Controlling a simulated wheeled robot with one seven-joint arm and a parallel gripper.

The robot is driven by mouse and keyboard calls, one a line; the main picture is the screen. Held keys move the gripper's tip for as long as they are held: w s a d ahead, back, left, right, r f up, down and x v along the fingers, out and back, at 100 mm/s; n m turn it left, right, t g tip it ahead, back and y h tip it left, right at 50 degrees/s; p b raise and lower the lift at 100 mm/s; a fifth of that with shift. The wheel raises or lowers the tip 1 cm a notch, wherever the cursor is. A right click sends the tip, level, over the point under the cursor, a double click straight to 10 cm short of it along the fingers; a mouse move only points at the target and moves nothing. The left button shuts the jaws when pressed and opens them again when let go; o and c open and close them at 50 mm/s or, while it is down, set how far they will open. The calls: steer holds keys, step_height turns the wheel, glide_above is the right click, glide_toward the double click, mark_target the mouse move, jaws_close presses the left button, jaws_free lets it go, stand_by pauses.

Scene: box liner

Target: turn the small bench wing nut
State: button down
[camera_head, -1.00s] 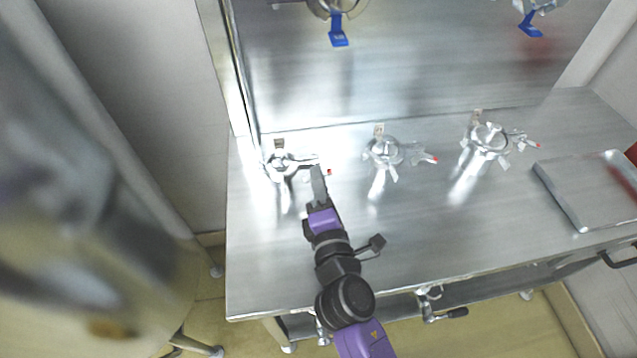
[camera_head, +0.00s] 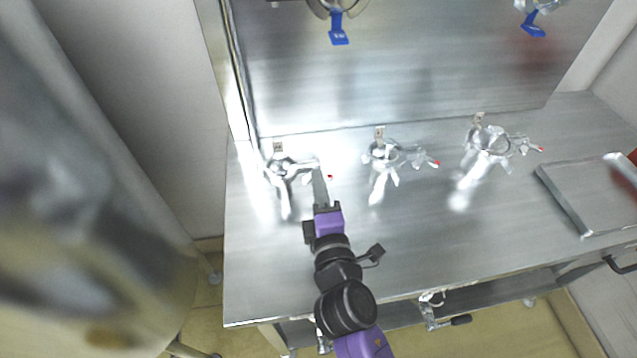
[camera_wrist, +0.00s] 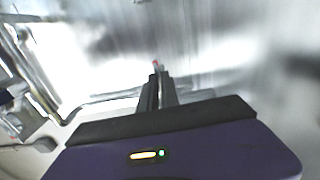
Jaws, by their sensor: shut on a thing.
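Three shiny clamps stand in a row on the steel bench. The left clamp (camera_head: 282,168) looks the smallest. Its wing nut (camera_head: 309,162) is on the right side, by a red-tipped bolt end (camera_head: 330,177). My gripper (camera_head: 318,173) reaches in from the front, with its narrow fingers at this wing nut. The fingers are close together and shut on it; they hide part of it. In the wrist view the fingertips (camera_wrist: 160,76) are near each other, with the red tip (camera_wrist: 155,63) just beyond. The nut's grip is too blurred there to make out.
The middle clamp (camera_head: 385,155) and right clamp (camera_head: 490,145) stand to the right, also with red-tipped bolts. A metal tray (camera_head: 562,205) lies at the bench's right. An upright steel panel (camera_head: 400,70) rises behind. The bench front (camera_head: 440,240) is clear.

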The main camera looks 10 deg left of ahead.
steer(key=c, duration=1.6)
jaws_free()
steer(key=b+v, duration=0.1)
steer(key=v, duration=0.6)
steer(key=shift+s+d, duration=0.15)
steer(key=shift+s, duration=0.3)
